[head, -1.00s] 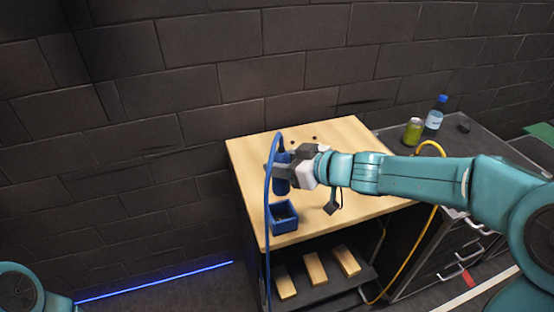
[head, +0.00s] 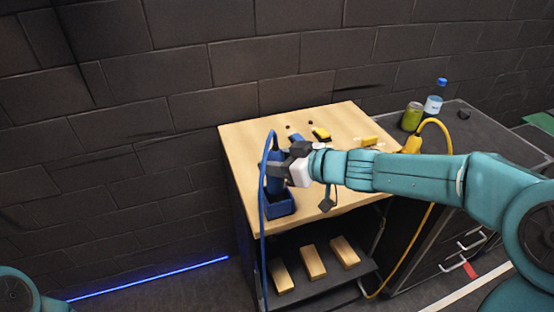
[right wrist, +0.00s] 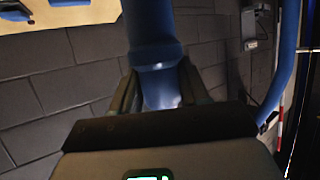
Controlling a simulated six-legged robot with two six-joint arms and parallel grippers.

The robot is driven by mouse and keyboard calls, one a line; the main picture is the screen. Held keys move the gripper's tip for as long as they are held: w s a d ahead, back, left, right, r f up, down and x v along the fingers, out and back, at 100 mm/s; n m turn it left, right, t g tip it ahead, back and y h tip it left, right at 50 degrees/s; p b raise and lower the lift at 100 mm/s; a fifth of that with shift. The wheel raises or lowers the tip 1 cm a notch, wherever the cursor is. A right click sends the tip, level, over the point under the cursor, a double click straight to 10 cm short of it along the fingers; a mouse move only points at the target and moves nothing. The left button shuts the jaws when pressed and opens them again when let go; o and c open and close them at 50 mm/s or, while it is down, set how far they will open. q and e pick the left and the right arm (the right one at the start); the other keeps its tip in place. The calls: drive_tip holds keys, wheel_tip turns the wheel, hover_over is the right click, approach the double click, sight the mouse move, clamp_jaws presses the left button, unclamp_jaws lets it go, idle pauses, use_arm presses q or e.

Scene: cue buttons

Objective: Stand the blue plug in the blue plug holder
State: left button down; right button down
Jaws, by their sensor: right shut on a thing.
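The blue plug (head: 275,182) is upright in my right gripper (head: 277,162), which is shut on it. A blue cable (head: 263,225) loops from its top and hangs over the table's front edge. The blue plug holder (head: 284,209) is an open box near the table's front left corner. The plug's lower end overlaps the holder's opening in the head view; I cannot tell whether it touches the bottom. In the right wrist view the plug (right wrist: 155,65) sits between the fingers (right wrist: 155,88). My left gripper is out of view.
On the wooden table (head: 245,140), a yellow-and-black object (head: 320,133) and a yellow block (head: 369,141) lie behind my right arm. A yellow plug with cable (head: 412,143) is at the right edge. A green can (head: 412,116) and a bottle (head: 433,103) stand farther right.

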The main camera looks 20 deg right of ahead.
sight(283, 182)
wheel_tip(283, 182, down, 2)
drive_tip(key=shift+w+f+b, duration=0.15)
drive_tip(key=shift+f+b, duration=0.1)
drive_tip(key=shift+b, duration=0.4)
drive_tip(key=shift+f+b, duration=0.7)
drive_tip(key=shift+f, duration=0.7)
drive_tip(key=shift+f+b, duration=0.55)
drive_tip(key=shift+f, duration=0.05)
drive_tip(key=shift+c, duration=2.4)
unclamp_jaws()
